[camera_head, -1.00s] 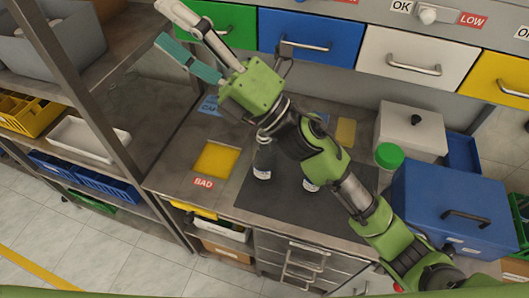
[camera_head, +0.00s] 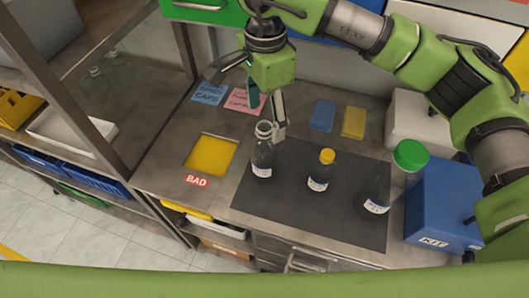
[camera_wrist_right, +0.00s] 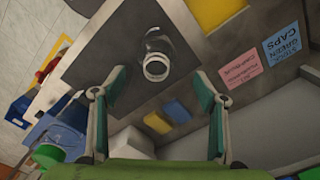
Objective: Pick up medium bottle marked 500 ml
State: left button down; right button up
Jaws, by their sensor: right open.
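An uncapped clear bottle (camera_head: 263,160) stands upright at the left end of the dark mat (camera_head: 300,205). A smaller yellow-capped bottle (camera_head: 320,172) stands mid-mat, and a larger green-capped bottle (camera_head: 379,190) stands at the right. Their label print is too small to read. My right gripper (camera_head: 266,108) is open, fingers pointing down, just above and behind the uncapped bottle's neck. In the right wrist view the open bottle mouth (camera_wrist_right: 155,68) shows between and beyond the two spread fingers, with nothing held. My left gripper is out of view.
A yellow square (camera_head: 211,156) with a BAD label lies left of the mat. Blue and pink cards (camera_head: 243,100) lie behind. A blue KIT box (camera_head: 440,205) and a light grey box (camera_head: 405,115) stand at the right. A metal shelf post borders the left.

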aim_at(265, 140)
notch_tip(265, 140, down, 8)
jog(key=shift+s+r+p, duration=0.15)
jog(key=shift+r+p, duration=0.1)
jog(key=shift+p, duration=0.85)
jog(key=shift+s+f, duration=0.1)
jog(key=shift+f, duration=0.15)
jog(key=f+p, duration=0.3)
jog(key=f, duration=0.1)
jog(key=shift+s, duration=0.2)
jog(key=shift+a+f, duration=0.1)
jog(key=shift+f, duration=0.3)
jog(key=c, duration=1)
